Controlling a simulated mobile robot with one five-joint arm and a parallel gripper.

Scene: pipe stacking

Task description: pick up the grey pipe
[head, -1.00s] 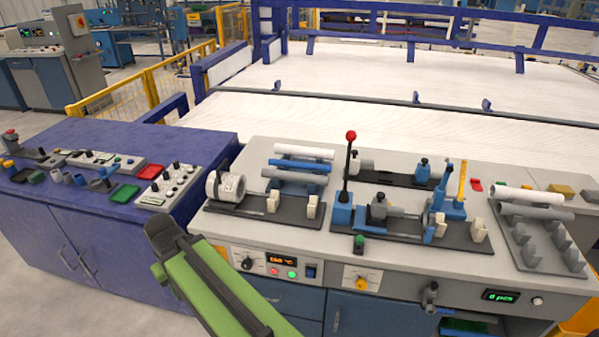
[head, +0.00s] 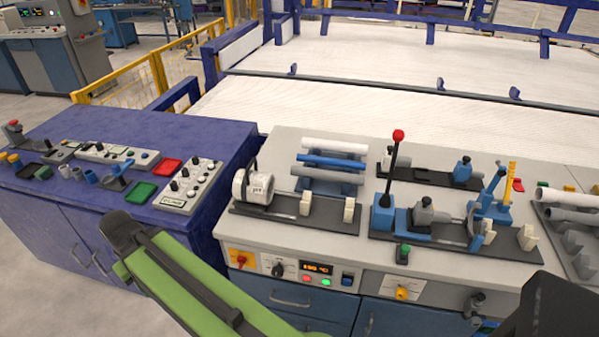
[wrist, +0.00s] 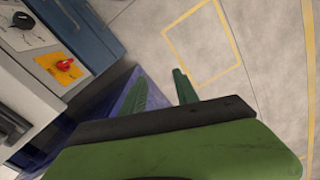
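A grey pipe (head: 326,175) lies lowest and nearest on a small rack on the workbench in the head view. A blue pipe (head: 330,161) and a white pipe (head: 335,145) lie behind it. A second grey pipe (head: 572,216) lies on a rack at the right edge, in front of a white one. My gripper (wrist: 161,76) shows in the wrist view with two green fingers apart and nothing between them. Floor and a blue cabinet side show beyond it, and no pipe is in that view. I cannot make out the fingers in the head view.
A white ring-shaped clamp machine (head: 253,187) stands left of the pipe rack. A red-knobbed lever (head: 398,135) and blue fixtures stand to its right. A purple cabinet (head: 90,160) with control boxes is at the left. A yellow-lined floor area (wrist: 205,45) is clear.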

